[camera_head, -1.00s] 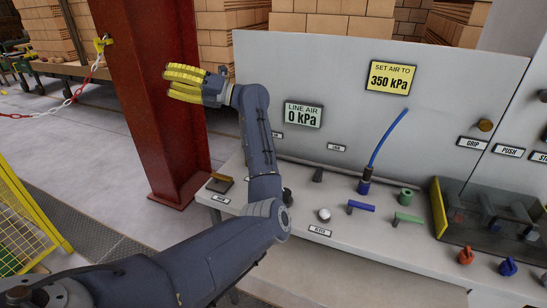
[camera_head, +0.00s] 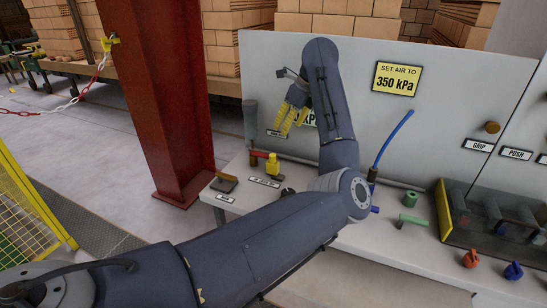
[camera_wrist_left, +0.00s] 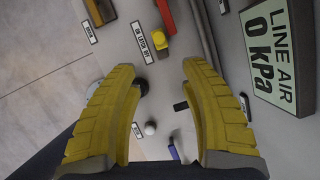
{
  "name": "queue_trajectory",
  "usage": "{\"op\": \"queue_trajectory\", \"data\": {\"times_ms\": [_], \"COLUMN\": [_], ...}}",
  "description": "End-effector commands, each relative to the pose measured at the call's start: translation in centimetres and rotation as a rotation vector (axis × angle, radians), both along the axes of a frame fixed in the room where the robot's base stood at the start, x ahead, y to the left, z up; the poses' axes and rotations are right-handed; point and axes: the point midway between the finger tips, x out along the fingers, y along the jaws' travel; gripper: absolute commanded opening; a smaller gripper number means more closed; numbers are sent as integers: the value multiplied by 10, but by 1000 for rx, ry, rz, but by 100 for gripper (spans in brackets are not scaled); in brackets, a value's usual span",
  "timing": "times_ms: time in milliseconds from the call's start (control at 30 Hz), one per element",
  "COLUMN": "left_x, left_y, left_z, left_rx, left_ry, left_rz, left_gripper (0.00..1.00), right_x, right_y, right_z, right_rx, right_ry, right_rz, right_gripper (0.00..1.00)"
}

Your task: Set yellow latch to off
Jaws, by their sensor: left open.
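The yellow latch (camera_head: 272,164) is a small yellow block on the console, left of my left arm. In the left wrist view the latch (camera_wrist_left: 161,41) sits beside an "ON LATCH OFF" label (camera_wrist_left: 143,42) and near a red bar (camera_wrist_left: 166,14). Its exact setting is hard to tell. My left gripper (camera_head: 288,118) has yellow ribbed fingers. It is open and empty, above the console and apart from the latch. In the left wrist view the gripper's fingers (camera_wrist_left: 160,70) are spread, with the latch just beyond their tips. My right gripper is not in view.
A grey-handled upright lever (camera_head: 250,117) stands behind the latch. The "LINE AIR 0 kPa" sign (camera_wrist_left: 270,50) is close on the right in the wrist view. A red column (camera_head: 158,90) stands left of the console; a blue hose (camera_head: 392,138) rises at the right.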

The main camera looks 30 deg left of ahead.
Motion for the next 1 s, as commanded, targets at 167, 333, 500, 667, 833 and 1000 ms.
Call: {"op": "queue_trajectory", "data": {"times_ms": [167,333,500,667,833,1000], "left_x": [0,2,3,5,6,8], "left_y": [13,25,37,47,55,60], "left_z": [-27,-56,-85,-109,-130,-143], "left_rx": [4,7,7,7,7,7], "left_ry": [6,6,6,6,5,4], "left_rz": [3,3,1,1,0,0], "left_gripper": [45,45,45,45,45,45], "right_x": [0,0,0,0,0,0], "right_y": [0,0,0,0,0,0], "right_z": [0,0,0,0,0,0], "right_rx": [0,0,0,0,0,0], "right_ry": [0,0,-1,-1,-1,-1], "right_rz": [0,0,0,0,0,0], "right_gripper": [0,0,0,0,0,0]}}
